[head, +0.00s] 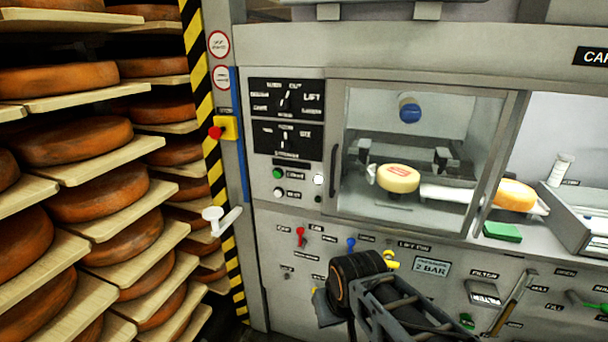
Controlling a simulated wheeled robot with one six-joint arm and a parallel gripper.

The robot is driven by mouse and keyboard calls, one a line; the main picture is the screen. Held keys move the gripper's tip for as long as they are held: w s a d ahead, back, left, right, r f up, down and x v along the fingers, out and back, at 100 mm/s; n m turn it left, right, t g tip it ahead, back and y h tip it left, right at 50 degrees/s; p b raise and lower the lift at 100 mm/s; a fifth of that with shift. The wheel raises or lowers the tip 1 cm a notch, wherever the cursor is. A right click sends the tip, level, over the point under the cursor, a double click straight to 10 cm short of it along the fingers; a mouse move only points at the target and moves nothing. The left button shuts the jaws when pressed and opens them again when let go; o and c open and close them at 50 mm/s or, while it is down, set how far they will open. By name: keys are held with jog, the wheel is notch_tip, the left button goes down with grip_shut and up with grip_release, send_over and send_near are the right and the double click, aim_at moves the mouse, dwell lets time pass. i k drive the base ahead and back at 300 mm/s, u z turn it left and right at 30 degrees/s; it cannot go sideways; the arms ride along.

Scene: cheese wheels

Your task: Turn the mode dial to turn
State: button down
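Two black dial panels are on the grey machine front, left of the glass window. The upper dial (285,102) has several white labels around it, one reading LIFT; its light pointer is nearly upright, tilted a little right. The lower dial (287,141) has smaller labels and a pointer also close to upright. Which one is the mode dial I cannot read. My black arm reaches in from the bottom edge, and my gripper (326,308) seems to be at its left end, below and apart from both dials. Its fingers are not clear, so its opening cannot be told.
A red emergency button on a yellow plate (226,130) and a white lever (221,219) are left of the panels. A window handle (334,172) stands right of them. Shelves of cheese wheels (88,142) fill the left. Red (300,235) and blue (351,243) levers sit below.

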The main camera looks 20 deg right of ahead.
aim_at(283, 104)
jog(key=z, duration=1.3)
jog(key=k, duration=0.5)
jog(key=u, duration=0.55)
jog(key=i, duration=1)
jog(key=u, duration=2.15)
